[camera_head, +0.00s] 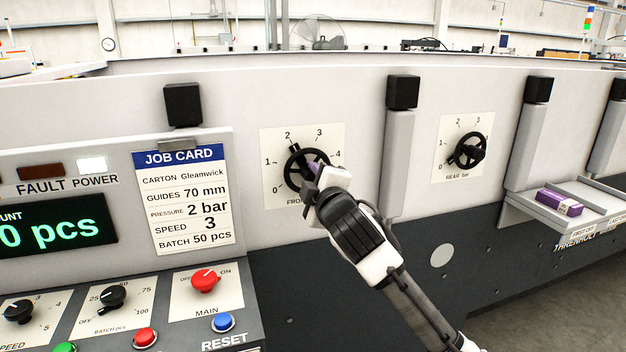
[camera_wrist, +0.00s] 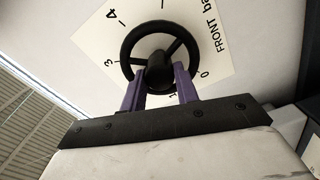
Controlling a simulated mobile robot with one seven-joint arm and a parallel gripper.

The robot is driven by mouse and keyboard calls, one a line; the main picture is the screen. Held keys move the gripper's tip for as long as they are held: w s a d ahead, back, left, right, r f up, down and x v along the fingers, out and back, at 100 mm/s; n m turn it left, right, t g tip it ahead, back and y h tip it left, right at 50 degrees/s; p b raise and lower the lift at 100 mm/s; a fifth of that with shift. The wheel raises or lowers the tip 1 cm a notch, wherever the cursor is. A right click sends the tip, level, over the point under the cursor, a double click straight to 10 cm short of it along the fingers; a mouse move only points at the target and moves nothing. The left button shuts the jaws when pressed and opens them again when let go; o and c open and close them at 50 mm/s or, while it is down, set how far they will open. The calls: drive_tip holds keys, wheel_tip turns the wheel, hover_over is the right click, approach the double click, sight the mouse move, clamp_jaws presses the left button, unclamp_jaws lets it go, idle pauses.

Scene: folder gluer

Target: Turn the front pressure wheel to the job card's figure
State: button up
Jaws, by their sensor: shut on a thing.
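The front pressure wheel (camera_head: 293,172) is a black handwheel on a white dial plate (camera_head: 272,198) marked 0 to 4. Its dark pointer knob shows at the upper left, close to the 2 mark. The job card (camera_head: 190,243) reads pressure 2 bar. My gripper (camera_head: 315,172) is at the wheel's hub, covering its lower right. In the wrist view, the purple fingers of my gripper (camera_wrist: 160,85) stand either side of the hub of the front pressure wheel (camera_wrist: 128,47), shut on it. The pointer is not clear there.
The rear pressure wheel (camera_head: 468,152) is on its own dial to the right, beyond a grey post (camera_head: 398,160). A purple carton (camera_head: 560,202) lies on a tray at far right. The control panel with red main switch (camera_head: 205,280) and blue reset button (camera_head: 223,321) is at lower left.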

drive_tip(key=o, duration=1)
drive_tip(key=shift+c, duration=0.2)
drive_tip(key=shift+s, duration=0.1)
drive_tip(key=b+v, duration=0.4)
drive_tip(key=v, duration=0.9)
drive_tip(key=shift+s, duration=0.3)
drive_tip(key=shift+d, duration=0.15)
